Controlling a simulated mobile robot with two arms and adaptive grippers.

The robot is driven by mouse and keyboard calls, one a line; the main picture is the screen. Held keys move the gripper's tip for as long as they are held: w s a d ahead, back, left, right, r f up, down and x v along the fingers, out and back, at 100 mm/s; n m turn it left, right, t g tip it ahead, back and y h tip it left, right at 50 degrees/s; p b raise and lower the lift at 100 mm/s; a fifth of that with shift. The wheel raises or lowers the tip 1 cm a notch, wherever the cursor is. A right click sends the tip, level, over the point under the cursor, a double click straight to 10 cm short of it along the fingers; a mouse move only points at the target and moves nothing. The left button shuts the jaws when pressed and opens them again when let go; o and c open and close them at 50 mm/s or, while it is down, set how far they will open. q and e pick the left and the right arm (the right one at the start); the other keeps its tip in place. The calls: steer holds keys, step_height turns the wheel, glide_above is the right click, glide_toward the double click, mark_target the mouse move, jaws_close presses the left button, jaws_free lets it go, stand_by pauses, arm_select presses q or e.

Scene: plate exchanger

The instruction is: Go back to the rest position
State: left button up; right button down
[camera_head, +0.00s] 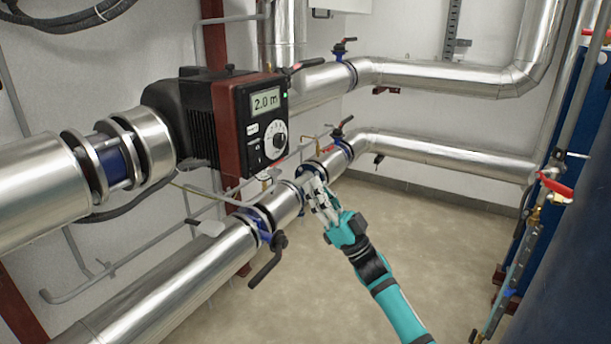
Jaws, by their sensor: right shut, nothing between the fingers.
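My right gripper (318,195) is in the middle of the picture, at the end of my teal and black arm that comes in from the lower right. Its fingers are shut and hold nothing. The fingertips are in front of the lower silver pipe (283,203), close to a blue flange; I cannot tell whether they touch it. The pump (225,125) with its red housing and a display reading 2.0 m is above and to the left of the gripper. My left gripper is not in view.
A black-handled valve (268,262) hangs below the lower pipe, left of my gripper. A blue exchanger (575,220) with a red lever (556,187) stands at the right. The floor (440,250) between is clear.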

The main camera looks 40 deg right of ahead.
steer(key=shift+s+d+f, duration=0.1)
steer(key=shift+s, duration=0.15)
stand_by(0.4)
